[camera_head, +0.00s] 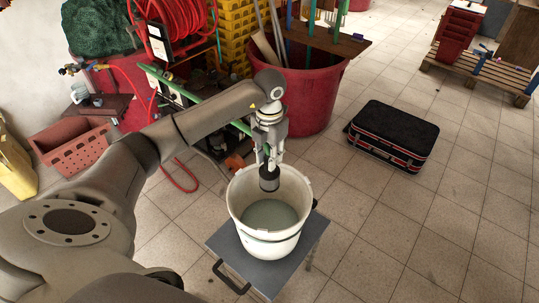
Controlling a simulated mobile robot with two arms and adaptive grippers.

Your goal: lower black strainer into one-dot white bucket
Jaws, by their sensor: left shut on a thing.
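The white bucket (242,228) stands upright on a small grey table, with pale liquid or a pale floor visible inside; I cannot make out a dot on its wall. The black strainer (269,179) is a small dark cylinder hanging over the bucket's far inner side, around rim height. My left gripper (268,160) points down from above and is shut on the strainer's upper part. How deep the strainer hangs is hard to tell. My right gripper is not in view.
The grey table (228,246) has a black handle at its front left. A large red tub (303,105) with tools stands behind. A black and red case (393,134) lies on the tiled floor to the right. A red perforated crate (88,150) is at the left.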

